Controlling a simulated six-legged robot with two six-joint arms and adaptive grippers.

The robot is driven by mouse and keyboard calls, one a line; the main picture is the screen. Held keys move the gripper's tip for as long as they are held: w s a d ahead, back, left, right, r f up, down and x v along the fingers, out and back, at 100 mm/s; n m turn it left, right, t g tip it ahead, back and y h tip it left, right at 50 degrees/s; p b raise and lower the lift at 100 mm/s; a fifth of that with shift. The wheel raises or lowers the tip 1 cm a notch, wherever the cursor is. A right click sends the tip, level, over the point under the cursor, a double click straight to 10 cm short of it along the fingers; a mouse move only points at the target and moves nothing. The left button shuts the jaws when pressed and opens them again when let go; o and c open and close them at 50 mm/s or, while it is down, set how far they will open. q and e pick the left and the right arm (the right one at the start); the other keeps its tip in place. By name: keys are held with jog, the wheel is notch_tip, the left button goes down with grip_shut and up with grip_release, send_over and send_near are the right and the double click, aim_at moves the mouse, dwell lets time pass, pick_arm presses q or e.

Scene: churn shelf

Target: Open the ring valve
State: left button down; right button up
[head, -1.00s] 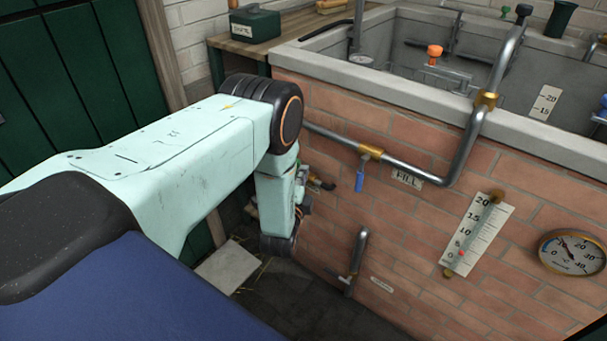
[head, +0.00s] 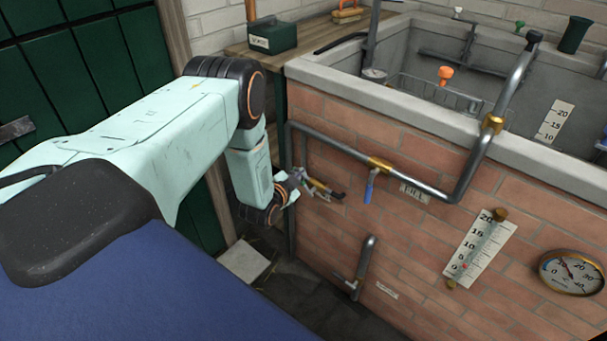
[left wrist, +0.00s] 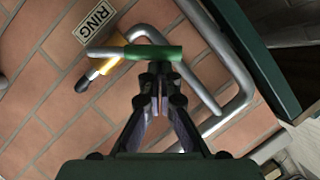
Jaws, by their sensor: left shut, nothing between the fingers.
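The ring valve shows in the left wrist view as a green handle (left wrist: 155,52) lying across the picture beside a brass body (left wrist: 113,57), on a grey pipe along the brick wall. A RING label (left wrist: 94,22) is just above it to the left. My left gripper (left wrist: 159,72) is shut and empty, its fingertips right at the lower edge of the green handle. I cannot tell whether they touch it. In the head view my left gripper (head: 330,191) is close to the brick wall, and the green handle cannot be made out there. My right gripper is not in view.
A second valve with a blue handle (head: 369,187) is on the pipe to the right. A short bent pipe (head: 362,262), a thermometer scale (head: 480,250) and a round gauge (head: 571,272) are on the brick wall. The basin's stone rim (head: 400,105) runs above.

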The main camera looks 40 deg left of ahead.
pick_arm(q)
jog(key=shift+w+a+f+n+g+h+b, duration=0.15)
jog(key=shift+a+f+n+g+h+b, duration=0.25)
jog(key=shift+a+f+n+h+b, duration=1.3)
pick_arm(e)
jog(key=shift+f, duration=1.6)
pick_arm(q)
jog(key=shift+a+f+y, duration=0.2)
jog(key=shift+f+y, duration=0.1)
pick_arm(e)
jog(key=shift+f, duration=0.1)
pick_arm(q)
notch_tip(320, 180, up, 5)
jog(key=p, duration=0.4)
jog(key=p+v, duration=0.3)
jog(key=v, duration=0.6)
jog(key=shift+a+f, duration=0.15)
jog(key=shift+a, duration=0.2)
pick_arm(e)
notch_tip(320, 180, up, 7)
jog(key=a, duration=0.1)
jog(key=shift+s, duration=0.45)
